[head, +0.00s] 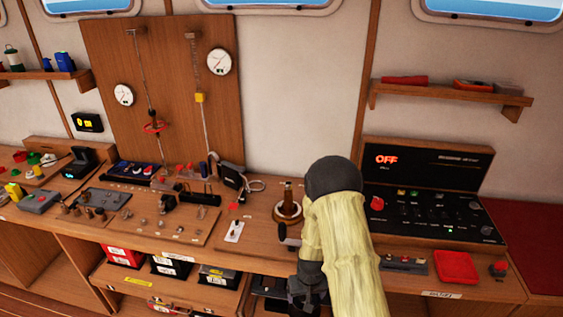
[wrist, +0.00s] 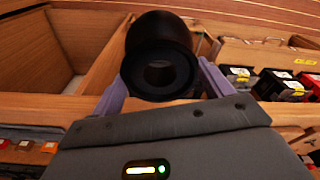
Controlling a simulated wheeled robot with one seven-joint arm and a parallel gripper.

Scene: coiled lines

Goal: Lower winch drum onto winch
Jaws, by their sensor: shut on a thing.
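The winch drum (wrist: 160,32) is a black spool with a wide flange and a hole through its middle. It fills the upper middle of the wrist view. My gripper (wrist: 160,82) is shut on it, with one purple finger on each side. In the head view my gripper (head: 306,288) is low, at the front of the bench, and the arm largely hides what it holds.
The wooden bench has a dark control panel (head: 432,203) and a red tray (head: 457,267) on the right. A dark crank-like part (head: 287,234) sits in front of the winch. Small tools crowd the left. Open bays and boxed bins (head: 217,275) lie below the bench.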

